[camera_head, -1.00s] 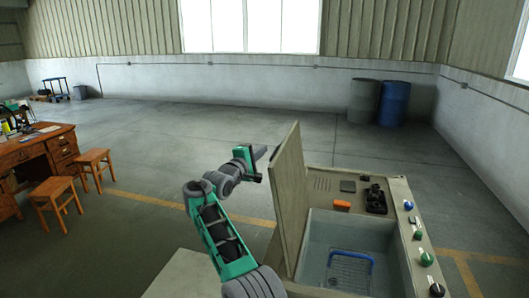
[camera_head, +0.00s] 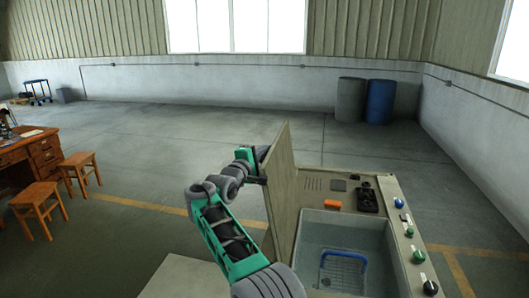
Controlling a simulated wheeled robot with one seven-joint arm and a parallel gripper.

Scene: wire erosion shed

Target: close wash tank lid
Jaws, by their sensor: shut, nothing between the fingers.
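The wash tank (camera_head: 392,240) stands at the lower right, a beige cabinet with an open grey basin. Its beige lid (camera_head: 282,190) stands raised and nearly upright along the basin's left side. A blue-handled wire basket (camera_head: 343,268) sits inside the basin. My gripper (camera_head: 262,153), green and dark grey, is on the outer, left side of the lid, near its upper far corner. It is shut and holds nothing. The lid's edge partly hides the fingertips, so I cannot tell whether they touch the lid.
On the tank's back ledge are an orange block (camera_head: 333,204) and a black fixture (camera_head: 368,199). Knobs (camera_head: 418,257) line its right edge. Two drums (camera_head: 381,101) stand by the back wall. A wooden desk (camera_head: 42,156) and stools (camera_head: 40,203) are at left. The floor between is clear.

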